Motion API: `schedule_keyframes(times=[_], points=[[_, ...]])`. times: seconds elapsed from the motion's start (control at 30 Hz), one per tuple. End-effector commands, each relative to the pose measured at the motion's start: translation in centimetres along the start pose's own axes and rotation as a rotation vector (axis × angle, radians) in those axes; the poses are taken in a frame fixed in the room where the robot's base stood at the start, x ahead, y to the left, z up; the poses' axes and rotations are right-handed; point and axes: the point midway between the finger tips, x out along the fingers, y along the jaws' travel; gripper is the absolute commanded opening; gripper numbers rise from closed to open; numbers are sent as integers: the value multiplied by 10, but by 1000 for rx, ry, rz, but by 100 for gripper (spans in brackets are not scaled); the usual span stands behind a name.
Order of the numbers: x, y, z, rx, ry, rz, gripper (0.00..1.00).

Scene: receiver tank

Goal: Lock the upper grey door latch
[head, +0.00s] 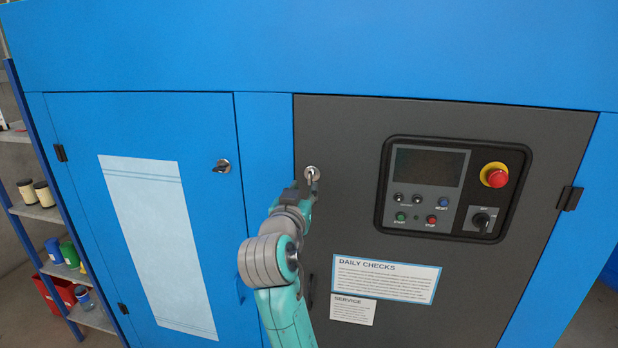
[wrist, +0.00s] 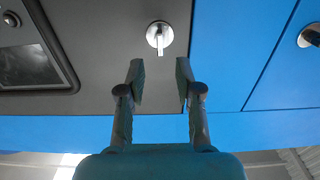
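The upper grey door latch (head: 312,173) is a small round silver latch near the top left edge of the grey door (head: 350,125). In the wrist view the latch (wrist: 160,36) has a raised bar that points straight down the picture. My gripper (head: 301,188) is just below and left of the latch in the head view. In the wrist view my gripper (wrist: 160,72) is open, its two fingers spread either side of the latch's line, with nothing between them. The fingertips appear apart from the latch. In the head view my gripper partly covers the door edge below the latch.
A control panel (head: 428,188) with a red emergency button (head: 495,176) is on the grey door to the right. The blue door (head: 210,125) at left has its own latch (head: 222,166). A dark handle (head: 309,291) sits lower on the grey door. A shelf (head: 40,212) stands far left.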

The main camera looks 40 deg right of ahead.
Motion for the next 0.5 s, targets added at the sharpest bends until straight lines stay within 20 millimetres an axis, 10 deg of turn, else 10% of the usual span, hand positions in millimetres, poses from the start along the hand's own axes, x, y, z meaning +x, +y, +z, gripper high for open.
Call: schedule_keyframes(times=[0.5], points=[[72,0,0,-1,0,0,34]])
